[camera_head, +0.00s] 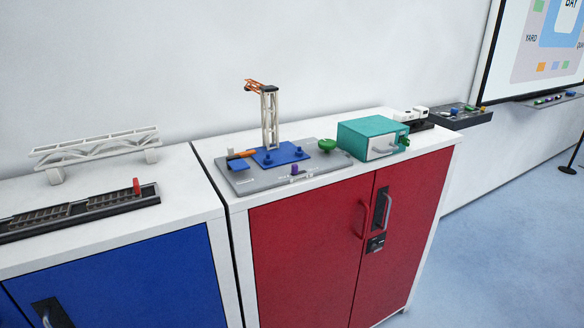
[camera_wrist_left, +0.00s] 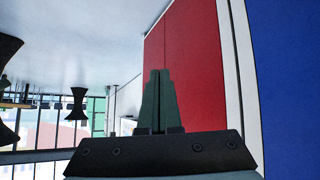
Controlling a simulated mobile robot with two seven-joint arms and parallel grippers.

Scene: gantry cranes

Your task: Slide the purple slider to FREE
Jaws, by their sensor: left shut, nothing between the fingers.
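The purple slider (camera_head: 294,169) is a small knob at the front edge of a grey board (camera_head: 245,184) on top of the red cabinet. Small markings lie near the slider but are too small to read, so I cannot tell its setting. On the board stand a blue base (camera_head: 270,156) and a grey crane tower with an orange top (camera_head: 269,115). My left gripper (camera_wrist_left: 160,75) shows only in the left wrist view. It is shut and empty, with the red cabinet behind it, away from the slider. My right gripper is in neither view.
A white model vehicle (camera_head: 410,114) is behind the box. The blue cabinet (camera_head: 130,285) at left carries a white bridge model (camera_head: 95,149) and a dark track (camera_head: 75,212).

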